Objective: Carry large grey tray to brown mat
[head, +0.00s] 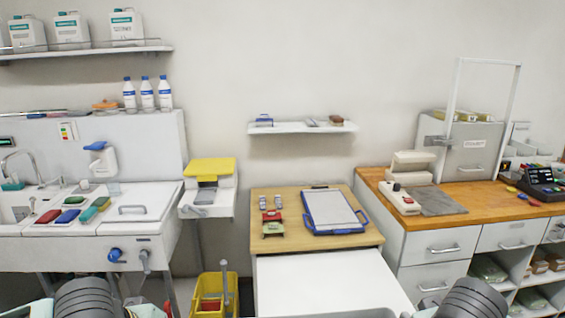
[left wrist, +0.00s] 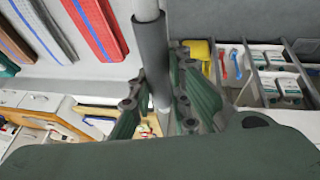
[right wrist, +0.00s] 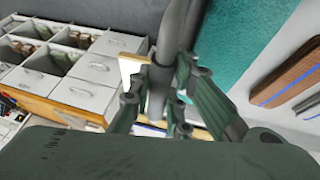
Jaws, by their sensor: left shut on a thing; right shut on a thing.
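My left gripper (left wrist: 160,105) is shut around a dark grey padded bar (left wrist: 152,50) in the left wrist view. My right gripper (right wrist: 158,105) is shut around a similar grey bar (right wrist: 172,35) in the right wrist view. I take these bars as handles of the large grey tray; its body is not clearly visible. Both grippers lie below the head view, where only parts of my arms show at the bottom. A brown mat with a blue stripe (right wrist: 285,75) lies on a light surface at the right of the right wrist view.
A yellow bucket (head: 205,292) and sink unit (head: 60,258) stand left. A wooden counter (head: 472,196) with drawers stands right.

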